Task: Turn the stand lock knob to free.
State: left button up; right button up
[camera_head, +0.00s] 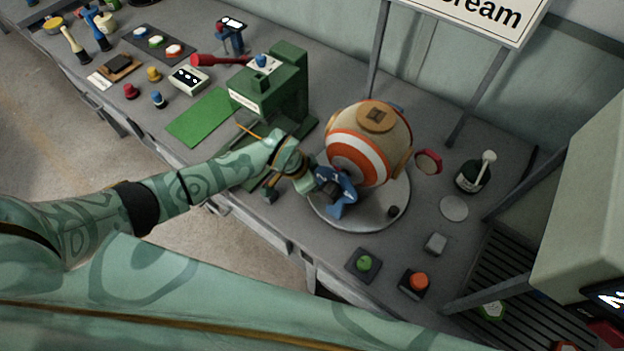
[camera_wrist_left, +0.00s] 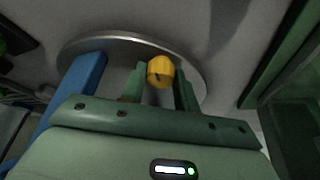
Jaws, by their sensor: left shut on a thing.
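The ball (camera_head: 372,145), cream with orange and white bands, sits on a round grey stand (camera_head: 372,214). The stand's rim also shows in the left wrist view (camera_wrist_left: 110,42). A yellow knob (camera_wrist_left: 160,71) with a dark mark is at the stand's edge, between the green fingers of my left gripper (camera_wrist_left: 160,82), which is shut on it. In the head view my left gripper (camera_head: 312,184) is at the stand's left side, and the knob is hidden there. A blue bracket (camera_head: 341,190) is close beside the gripper; a blue part (camera_wrist_left: 82,82) shows left of it in the wrist view. My right gripper is not seen.
A green press (camera_head: 272,90) with a red lever (camera_head: 215,61) stands behind my left forearm. A green button (camera_head: 364,263) and an orange button (camera_head: 418,281) are in front of the stand. A dark bottle (camera_head: 472,177) and a grey cube (camera_head: 435,243) are to the right.

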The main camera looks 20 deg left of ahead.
pick_arm(q)
jog(key=o, duration=1)
jog(key=shift+c, duration=0.2)
jog(key=shift+r, duration=0.1)
jog(key=shift+s+a+r, duration=0.1)
jog(key=shift+r, duration=0.25)
jog(key=p+v, duration=0.4)
jog(key=v, duration=1.1)
jog(key=shift+s, duration=0.15)
jog(key=shift+a+r, duration=0.1)
